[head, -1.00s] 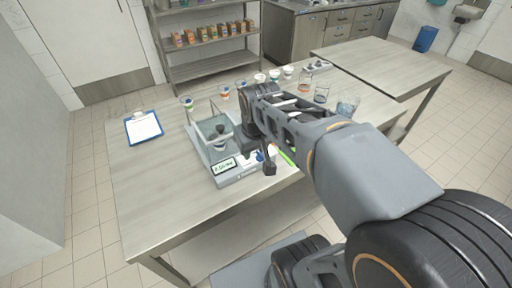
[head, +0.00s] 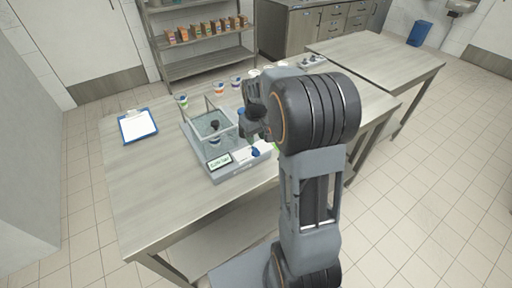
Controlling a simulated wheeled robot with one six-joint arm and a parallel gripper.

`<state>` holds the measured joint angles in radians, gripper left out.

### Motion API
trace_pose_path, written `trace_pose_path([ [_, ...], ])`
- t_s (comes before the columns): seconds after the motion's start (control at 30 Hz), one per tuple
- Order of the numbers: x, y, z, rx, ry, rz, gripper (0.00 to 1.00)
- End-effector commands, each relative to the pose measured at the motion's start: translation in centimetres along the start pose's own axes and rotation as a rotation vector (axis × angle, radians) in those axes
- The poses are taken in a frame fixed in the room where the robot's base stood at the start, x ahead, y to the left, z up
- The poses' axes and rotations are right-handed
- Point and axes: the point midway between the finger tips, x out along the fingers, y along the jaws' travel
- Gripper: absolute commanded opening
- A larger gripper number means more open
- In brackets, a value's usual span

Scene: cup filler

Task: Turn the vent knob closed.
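The filler device (head: 234,171) is a grey flat-based unit on the table, with a lit display (head: 219,161) at its front and a clear-walled square enclosure (head: 207,122) behind. A small cup with a dark top (head: 214,135) stands inside the enclosure. A blue knob (head: 256,152) sits on the device's front panel, right of the display. I cannot tell whether this is the vent knob or how it is turned. My gripper (head: 254,131) is just right of the enclosure, above and behind the blue knob. Its fingers are dark and partly hidden, so their opening does not show.
A blue clipboard (head: 137,126) with white paper lies at the table's left. Several small cups (head: 218,88) stand along the back edge. A shelf with small boxes (head: 196,33) stands behind. The table (head: 150,188) is clear at front left. My arm hides much of its right side.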

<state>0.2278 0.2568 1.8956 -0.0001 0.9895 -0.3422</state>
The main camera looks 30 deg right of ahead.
Motion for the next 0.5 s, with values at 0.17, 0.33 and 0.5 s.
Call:
trace_pose_path([
  [0.17,2.9,0.0,0.1,0.001,-0.003,-0.001,0.38],
  [0.33,4.7,0.0,0.0,0.001,-0.002,-0.001,0.38],
  [0.5,5.6,0.0,0.0,0.001,0.0,0.0,0.38],
])
